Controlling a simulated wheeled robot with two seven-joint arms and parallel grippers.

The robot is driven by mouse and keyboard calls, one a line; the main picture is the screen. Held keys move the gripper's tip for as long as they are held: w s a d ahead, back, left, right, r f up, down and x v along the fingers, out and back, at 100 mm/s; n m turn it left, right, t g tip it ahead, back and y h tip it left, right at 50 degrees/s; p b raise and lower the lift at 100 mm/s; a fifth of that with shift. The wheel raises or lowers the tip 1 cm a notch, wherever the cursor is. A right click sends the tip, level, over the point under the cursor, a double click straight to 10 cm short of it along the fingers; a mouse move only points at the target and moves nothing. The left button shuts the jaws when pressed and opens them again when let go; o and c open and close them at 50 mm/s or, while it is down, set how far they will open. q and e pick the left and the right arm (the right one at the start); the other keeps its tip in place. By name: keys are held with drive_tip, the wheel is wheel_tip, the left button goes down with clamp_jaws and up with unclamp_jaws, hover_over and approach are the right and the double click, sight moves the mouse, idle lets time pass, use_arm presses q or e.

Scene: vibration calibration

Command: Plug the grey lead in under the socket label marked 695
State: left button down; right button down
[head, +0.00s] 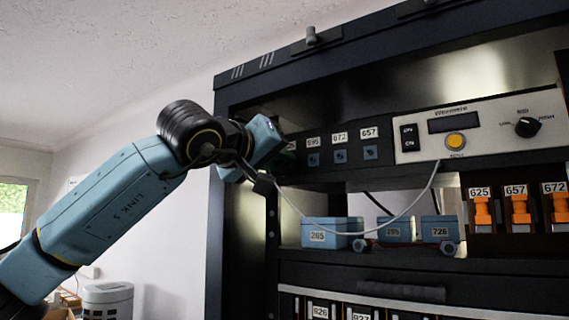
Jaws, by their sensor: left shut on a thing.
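The socket panel carries a label that seems to read 695 (313,142), with a blue socket (313,159) under it. Labels 672 (339,137) and 657 (369,133) stand to its right, each over a blue socket. My left gripper (281,148) is at the left end of this panel, left of the 695 label. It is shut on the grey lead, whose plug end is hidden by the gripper. The lead's grey cable (330,231) hangs in a loop from beside the gripper to the white meter unit. My right gripper is not in view.
The white meter unit (480,137) has a yellow button and a black knob. Blue boxes marked 265 (318,237), 295 and 726 sit on the shelf below. Orange parts (520,214) stand under labels at right. The cabinet's dark left upright is close to my arm.

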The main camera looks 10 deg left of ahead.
use_arm(q)
drive_tip(key=shift+n+b, duration=0.4)
drive_tip(key=shift+n, duration=0.5)
drive_tip(key=shift+n+b, duration=0.35)
drive_tip(key=shift+n, duration=0.45)
drive_tip(key=shift+n, duration=0.6)
drive_tip(key=shift+n+b, duration=0.85)
drive_tip(key=shift+n, duration=0.75)
drive_tip(key=shift+n, duration=0.3)
drive_tip(key=shift+n+b, duration=0.65)
drive_tip(key=shift+n, duration=1.05)
